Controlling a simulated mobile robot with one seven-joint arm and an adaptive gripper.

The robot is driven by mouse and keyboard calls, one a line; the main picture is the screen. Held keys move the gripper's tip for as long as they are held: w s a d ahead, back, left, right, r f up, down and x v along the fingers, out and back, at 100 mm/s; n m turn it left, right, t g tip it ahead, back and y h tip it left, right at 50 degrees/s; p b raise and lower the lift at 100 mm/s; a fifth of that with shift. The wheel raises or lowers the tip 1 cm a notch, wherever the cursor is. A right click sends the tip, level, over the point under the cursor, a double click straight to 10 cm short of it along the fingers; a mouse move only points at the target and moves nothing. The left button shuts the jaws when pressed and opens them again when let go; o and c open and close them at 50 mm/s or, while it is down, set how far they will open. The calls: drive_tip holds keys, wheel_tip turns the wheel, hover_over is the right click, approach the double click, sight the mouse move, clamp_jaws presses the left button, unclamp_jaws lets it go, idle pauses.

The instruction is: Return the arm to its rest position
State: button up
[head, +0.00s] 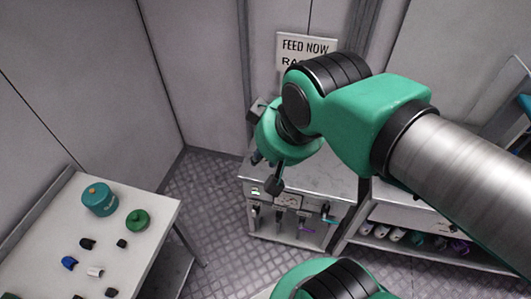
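My gripper (268,172) shows in the middle of the head view, at the end of my green and silver arm. The arm reaches in from the right edge and bends at a green joint. The gripper is small, dark and partly hidden by the green wrist, so I cannot tell whether its fingers are open or shut. It appears in front of a grey metal bench (325,181), and I see nothing clearly held in it.
A white table (150,222) at the lower left bears a teal canister (99,199), a green round object (138,220) and several small pieces. A shelf (440,251) with bottles stands right. A sign (306,46) hangs behind. Patterned floor (207,205) between them is clear.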

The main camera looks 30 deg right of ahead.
drive_tip(key=shift+s+f, duration=0.1)
drive_tip(key=shift+f, duration=0.05)
drive_tip(key=shift+f+b, duration=0.9)
drive_tip(key=shift+b, duration=0.1)
